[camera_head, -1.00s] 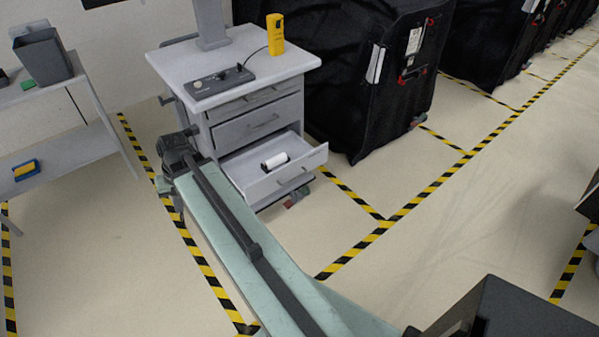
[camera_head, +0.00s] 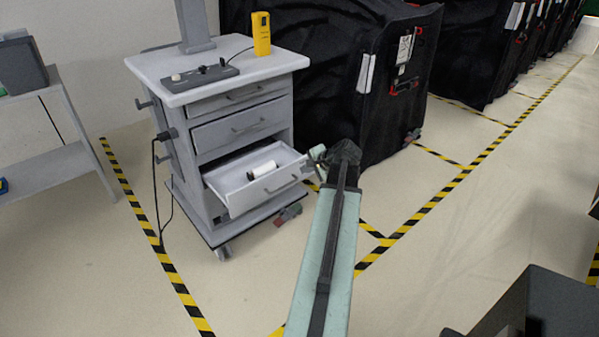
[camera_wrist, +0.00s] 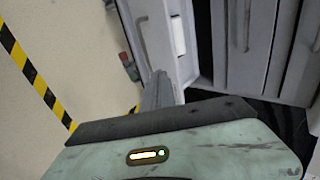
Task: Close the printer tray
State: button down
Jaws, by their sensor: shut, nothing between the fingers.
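The open tray (camera_head: 228,181) is the lowest drawer of a grey cart (camera_head: 190,72) and sticks out to the front right. A white roll (camera_head: 262,170) with a dark end lies inside it. In the wrist view the tray front (camera_wrist: 138,30) runs steeply along the top middle, with the white roll (camera_wrist: 179,36) behind it. My gripper (camera_head: 317,158) is at the right end of the tray front in the head view. It is shut and empty, and also shows in the wrist view (camera_wrist: 158,84). I cannot tell whether it touches the tray.
A yellow device (camera_head: 261,34) and a dark control box (camera_head: 205,74) stand on the cart top. Black-covered carts (camera_head: 400,110) stand behind on the right. A grey shelf (camera_head: 60,160) is at the left.

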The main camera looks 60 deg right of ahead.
aim_at(284, 170)
jog(key=b+x, duration=0.1)
jog(key=x, duration=0.2)
jog(key=w+r+b+x, duration=0.1)
jog(key=b+x, duration=0.1)
jog(key=x, duration=0.2)
jog(key=b+x, duration=0.2)
jog(key=x, duration=0.2)
jog(key=shift+w+d+r, duration=0.15)
jog(key=shift+d+r, duration=0.1)
jog(key=shift+w+d, duration=0.1)
jog(key=shift+w, duration=0.35)
